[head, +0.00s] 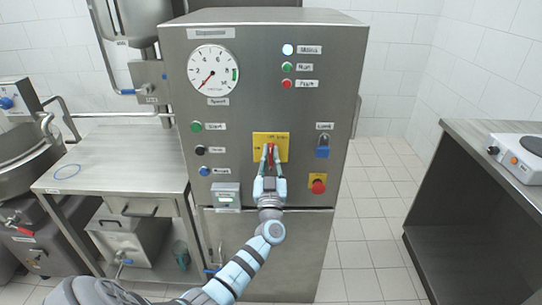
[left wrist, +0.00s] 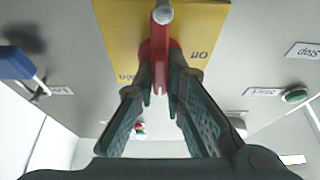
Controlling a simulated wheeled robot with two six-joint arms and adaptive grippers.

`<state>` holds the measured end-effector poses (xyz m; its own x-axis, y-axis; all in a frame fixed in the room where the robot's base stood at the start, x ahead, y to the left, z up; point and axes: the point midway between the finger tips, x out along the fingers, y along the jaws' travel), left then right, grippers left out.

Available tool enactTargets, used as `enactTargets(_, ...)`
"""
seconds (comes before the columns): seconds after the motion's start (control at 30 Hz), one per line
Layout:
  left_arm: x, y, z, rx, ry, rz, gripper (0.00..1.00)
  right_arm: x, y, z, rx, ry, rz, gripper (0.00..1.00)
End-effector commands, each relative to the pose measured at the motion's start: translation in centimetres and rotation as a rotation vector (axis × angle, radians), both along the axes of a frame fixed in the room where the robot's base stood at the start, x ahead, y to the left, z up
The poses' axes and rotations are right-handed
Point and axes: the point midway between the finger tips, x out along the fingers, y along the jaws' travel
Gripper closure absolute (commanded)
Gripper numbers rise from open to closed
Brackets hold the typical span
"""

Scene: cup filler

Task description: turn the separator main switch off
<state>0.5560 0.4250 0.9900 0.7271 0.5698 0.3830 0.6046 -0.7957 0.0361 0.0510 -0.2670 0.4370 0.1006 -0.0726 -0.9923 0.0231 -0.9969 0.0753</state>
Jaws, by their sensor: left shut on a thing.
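The separator cabinet (head: 184,115) stands in the middle of the head view. Its main switch is a red handle (head: 270,150) on a yellow plate (head: 283,140). In the left wrist view, which is upside down, the red handle (left wrist: 161,45) lies along the picture's vertical over the yellow plate (left wrist: 118,30). The fingers hide part of the handle. My right gripper is not in view.
A blue padlock (head: 322,152) and a red mushroom button (head: 318,187) sit right of the switch. Start and other buttons (head: 196,126) line the panel's left. A steel table (head: 110,155) stands left, a dark-fronted bench (head: 480,150) right. Tiled floor lies between.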

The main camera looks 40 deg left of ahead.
Motion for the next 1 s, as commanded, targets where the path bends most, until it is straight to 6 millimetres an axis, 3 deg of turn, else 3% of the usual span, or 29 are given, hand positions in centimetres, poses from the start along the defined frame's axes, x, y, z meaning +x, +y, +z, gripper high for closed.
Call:
enactTargets(0.37, 0.0, -0.1, 0.1, -0.185, -0.137, 0.000, 1.00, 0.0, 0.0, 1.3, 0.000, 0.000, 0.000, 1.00)
enactTargets(1.0, 0.0, -0.1, 0.2, -0.669, -0.505, 0.000, 1.00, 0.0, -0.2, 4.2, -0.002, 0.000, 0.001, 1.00)
